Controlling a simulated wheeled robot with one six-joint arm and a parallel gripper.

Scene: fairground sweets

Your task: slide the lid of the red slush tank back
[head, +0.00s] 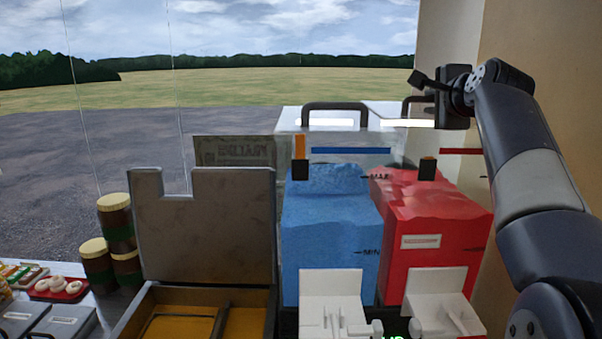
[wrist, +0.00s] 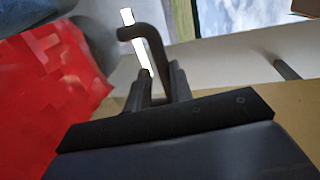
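The red slush tank (head: 440,222) stands right of the blue one in the head view; its red slush (wrist: 45,95) fills the left of the wrist view. Its white lid (head: 385,110) lies on top with a dark bar handle (head: 409,102), partly hidden behind my gripper (head: 428,83). In the wrist view the bent handle (wrist: 150,40) runs down between the two fingers of my gripper (wrist: 162,85). The fingers are close together around the handle's near part and look shut on it. The finger contact is partly hidden.
The blue slush tank (head: 333,225) stands beside the red tank, its lid handle (head: 335,106) close by. White dispensers (head: 335,295) stick out in front. An upright grey lid (head: 205,235) and stacked jars (head: 97,262) stand left. A beige wall (head: 460,35) rises behind my arm.

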